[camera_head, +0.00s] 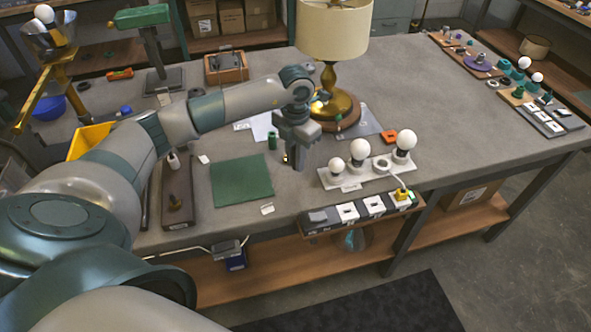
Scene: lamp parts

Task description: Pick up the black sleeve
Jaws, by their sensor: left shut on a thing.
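My left gripper (297,162) points down over the grey table, between the green mat and the white bulb strip. It is shut on a small dark piece, which I take to be the black sleeve; the fingers hide most of it. A bit of dark and brass colour (286,158) shows at the left side of the fingers. I cannot tell whether the piece touches the table. My right gripper is not in view.
A brass table lamp (339,105) with a cream shade stands behind the gripper. A small green cylinder (272,141) is close on its left. The green mat (242,181) is bare. A white strip (347,180) with several bulbs lies to the right. The table's right middle is clear.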

